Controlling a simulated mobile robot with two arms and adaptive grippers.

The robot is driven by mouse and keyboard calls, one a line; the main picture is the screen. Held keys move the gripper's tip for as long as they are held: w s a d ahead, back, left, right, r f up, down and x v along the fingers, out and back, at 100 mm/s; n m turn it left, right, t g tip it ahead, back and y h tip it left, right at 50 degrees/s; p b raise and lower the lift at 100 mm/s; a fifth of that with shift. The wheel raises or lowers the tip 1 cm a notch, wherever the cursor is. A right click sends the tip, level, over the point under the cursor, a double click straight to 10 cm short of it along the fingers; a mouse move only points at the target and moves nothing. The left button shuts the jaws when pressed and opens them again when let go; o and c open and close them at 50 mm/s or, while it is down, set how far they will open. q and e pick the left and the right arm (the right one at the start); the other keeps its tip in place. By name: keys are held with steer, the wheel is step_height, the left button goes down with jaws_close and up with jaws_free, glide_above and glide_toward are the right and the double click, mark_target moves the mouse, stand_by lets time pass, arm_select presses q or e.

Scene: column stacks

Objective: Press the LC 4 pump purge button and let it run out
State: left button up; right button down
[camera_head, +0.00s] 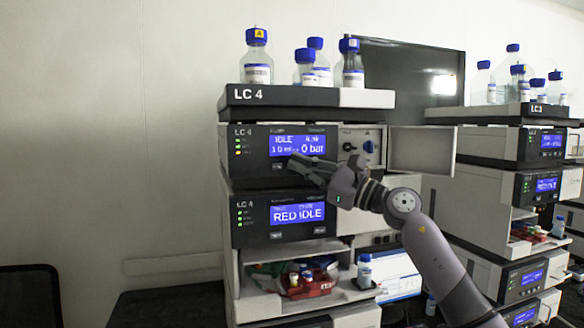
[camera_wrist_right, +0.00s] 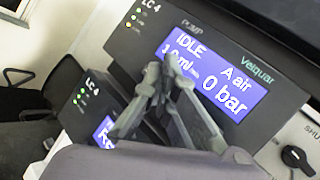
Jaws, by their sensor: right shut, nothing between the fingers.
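The LC 4 pump module (camera_head: 247,164) is the upper unit of the near stack. Its blue display (camera_head: 297,145) reads IDLE and 0 bar; in the right wrist view the display (camera_wrist_right: 222,72) reads "IDLE A air" and 0 bar. A small button (camera_head: 278,166) shows under the display; its label is too small to read. My right gripper (camera_head: 297,164) is shut and empty, its fingertips in front of the panel just below the display. In the wrist view my fingers (camera_wrist_right: 166,76) cover the panel's lower part; contact cannot be told. My left gripper is not in view.
Bottles (camera_head: 257,58) with blue caps stand on the LC 4 top tray (camera_head: 300,97). A small door (camera_head: 422,150) stands open right of the pump. The LC 3 stack (camera_head: 500,145) is at the right. Left of the stack is bare wall.

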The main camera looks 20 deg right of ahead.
steer(key=shift+w, duration=0.15)
steer(key=shift+w, duration=0.25)
steer(key=shift+w, duration=0.4)
stand_by(0.6)
steer(key=shift+s, duration=0.85)
steer(key=s+b, duration=0.1)
steer(key=s, duration=0.4)
steer(key=shift+b, duration=0.35)
